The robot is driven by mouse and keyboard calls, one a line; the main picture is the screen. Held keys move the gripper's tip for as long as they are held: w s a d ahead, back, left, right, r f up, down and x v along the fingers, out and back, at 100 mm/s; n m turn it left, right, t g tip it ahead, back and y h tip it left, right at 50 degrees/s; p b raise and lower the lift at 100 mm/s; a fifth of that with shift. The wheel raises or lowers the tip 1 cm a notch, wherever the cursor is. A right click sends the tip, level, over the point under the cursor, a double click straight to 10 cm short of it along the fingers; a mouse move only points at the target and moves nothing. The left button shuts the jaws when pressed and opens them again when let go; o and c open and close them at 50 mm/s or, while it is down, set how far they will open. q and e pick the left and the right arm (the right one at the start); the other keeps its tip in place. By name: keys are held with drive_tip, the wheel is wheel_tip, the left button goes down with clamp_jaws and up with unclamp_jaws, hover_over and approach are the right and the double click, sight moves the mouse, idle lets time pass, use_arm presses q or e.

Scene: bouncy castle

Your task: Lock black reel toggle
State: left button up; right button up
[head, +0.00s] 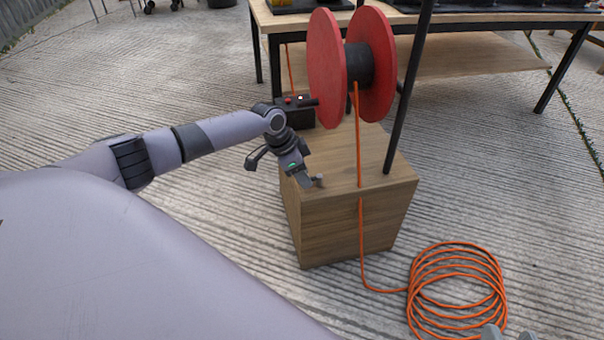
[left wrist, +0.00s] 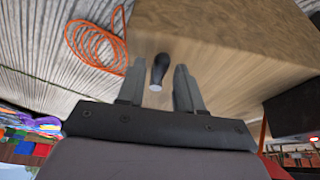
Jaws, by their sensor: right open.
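The black toggle (left wrist: 160,68), a short rounded lever with a pale grey end, stands out from the wooden box (left wrist: 220,40) in the left wrist view. It lies between the two fingers of my left gripper (left wrist: 154,84), with a gap to the right finger; I cannot tell whether it touches the left one. In the head view my left gripper (head: 311,181) is at the left top edge of the wooden box (head: 330,228), below the red reel (head: 325,62), and mostly hides the toggle.
Orange cable (head: 359,150) hangs from the reel over the box to a coil (head: 458,290) on the concrete. A black pole (head: 408,90) rises at the box's right. A black control box (head: 297,113) sits behind my left wrist. A table (head: 470,60) stands behind.

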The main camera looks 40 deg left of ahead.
use_arm(q)
clamp_jaws()
